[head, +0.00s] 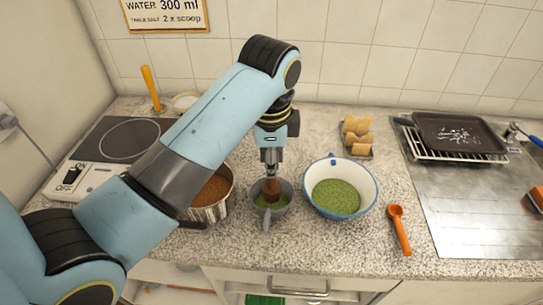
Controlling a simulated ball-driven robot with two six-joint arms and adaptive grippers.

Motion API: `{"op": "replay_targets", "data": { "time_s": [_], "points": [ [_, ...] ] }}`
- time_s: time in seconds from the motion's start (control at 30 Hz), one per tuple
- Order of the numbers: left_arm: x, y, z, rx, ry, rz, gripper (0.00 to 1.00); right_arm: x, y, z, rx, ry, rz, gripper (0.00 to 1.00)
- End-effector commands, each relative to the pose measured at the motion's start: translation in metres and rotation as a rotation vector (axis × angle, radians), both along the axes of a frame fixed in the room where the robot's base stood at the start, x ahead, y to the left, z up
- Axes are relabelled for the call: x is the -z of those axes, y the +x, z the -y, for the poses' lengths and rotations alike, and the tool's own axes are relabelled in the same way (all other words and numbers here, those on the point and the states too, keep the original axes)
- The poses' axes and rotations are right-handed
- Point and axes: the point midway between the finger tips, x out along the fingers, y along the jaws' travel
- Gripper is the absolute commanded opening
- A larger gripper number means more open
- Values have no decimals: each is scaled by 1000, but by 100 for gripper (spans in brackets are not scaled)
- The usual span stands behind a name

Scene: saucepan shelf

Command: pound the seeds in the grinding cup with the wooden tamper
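The grey grinding cup (270,213) stands on the counter between the saucepan and the white bowl, with green contents showing inside. My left gripper (271,168) points straight down above the cup, shut on the upper end of the brown wooden tamper (272,188). The tamper is upright, its lower end inside the cup against or in the green contents; the exact contact is hidden. My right gripper is not in view.
A saucepan (213,206) with brown contents stands close left of the cup, partly behind my arm. A blue-rimmed white bowl (365,184) of green contents stands close right. An orange scoop (399,228), hotplate (112,148) and dark tray (455,134) lie farther out.

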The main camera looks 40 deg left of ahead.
Motion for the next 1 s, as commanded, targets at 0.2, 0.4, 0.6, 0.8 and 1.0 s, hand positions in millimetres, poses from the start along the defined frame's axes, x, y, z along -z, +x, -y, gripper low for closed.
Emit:
{"op": "replay_targets", "data": {
  "time_s": [0.2, 0.4, 0.6, 0.8, 1.0],
  "points": [
    [0, 0, 0, 0, 1, 1, 0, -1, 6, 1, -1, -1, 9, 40],
    [0, 0, 0, 0, 1, 1, 0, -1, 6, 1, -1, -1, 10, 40],
    [5, 0, 0, 0, 0, 0, 0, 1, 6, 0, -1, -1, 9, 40],
    [19, 0, 0, 0, 0, 0, 0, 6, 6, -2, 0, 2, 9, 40],
    [33, 0, 0, 0, 0, 0, 0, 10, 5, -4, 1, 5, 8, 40]
  ]
}}
